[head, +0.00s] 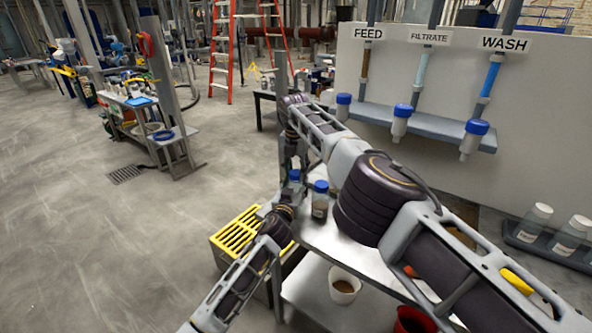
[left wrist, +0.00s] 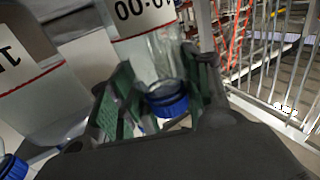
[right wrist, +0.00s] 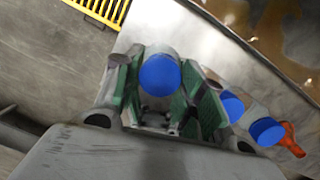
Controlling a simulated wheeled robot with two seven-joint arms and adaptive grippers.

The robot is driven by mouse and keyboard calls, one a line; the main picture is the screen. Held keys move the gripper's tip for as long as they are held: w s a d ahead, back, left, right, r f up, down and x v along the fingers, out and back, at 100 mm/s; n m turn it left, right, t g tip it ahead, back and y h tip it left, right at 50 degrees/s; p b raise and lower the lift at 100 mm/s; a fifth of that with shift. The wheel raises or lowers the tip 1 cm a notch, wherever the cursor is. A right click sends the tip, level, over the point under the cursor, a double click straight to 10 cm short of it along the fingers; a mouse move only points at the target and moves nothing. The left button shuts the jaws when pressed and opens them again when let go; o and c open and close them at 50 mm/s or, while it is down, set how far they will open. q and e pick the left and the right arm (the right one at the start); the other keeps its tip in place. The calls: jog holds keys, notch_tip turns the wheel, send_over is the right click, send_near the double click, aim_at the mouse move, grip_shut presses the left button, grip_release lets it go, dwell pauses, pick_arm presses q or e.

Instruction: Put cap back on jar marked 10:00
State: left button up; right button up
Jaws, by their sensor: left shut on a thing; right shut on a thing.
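The jar marked 10:00 (left wrist: 148,45) is clear, and its label reads inverted in the left wrist view. My left gripper (left wrist: 163,95) is shut on this jar near its neck. A blue cap (left wrist: 168,102) is at the jar's mouth; I cannot tell whether it is fully seated. In the right wrist view my right gripper (right wrist: 160,95) comes from above and is shut on the blue cap (right wrist: 160,75). In the head view the cap (head: 294,175) shows small between the arms, and the grippers are mostly hidden there.
A capped jar with dark contents (head: 320,205) stands close by on the grey table (head: 345,245). A yellow grating (head: 238,232) is at left. My right arm crosses above the table.

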pick_arm(q)
jog(key=shift+d+r, duration=0.1)
jog(key=shift+r, duration=0.25)
pick_arm(e)
jog(key=shift+d+f, duration=0.2)
jog(key=shift+f, duration=0.25)
jog(key=shift+r, duration=0.25)
pick_arm(q)
jog(key=shift+w, duration=0.1)
grip_shut()
pick_arm(e)
jog(key=o, duration=0.7)
jog(key=shift+w, duration=0.1)
jog(key=shift+c, duration=0.2)
pick_arm(q)
jog(key=shift+f, duration=0.1)
pick_arm(e)
jog(key=shift+r, duration=0.1)
pick_arm(q)
jog(key=shift+f, duration=0.15)
pick_arm(e)
jog(key=o, duration=0.7)
jog(key=shift+a, duration=0.1)
jog(key=shift+c, duration=0.2)
jog(key=shift+r, duration=0.1)
jog(key=shift+r, duration=0.1)
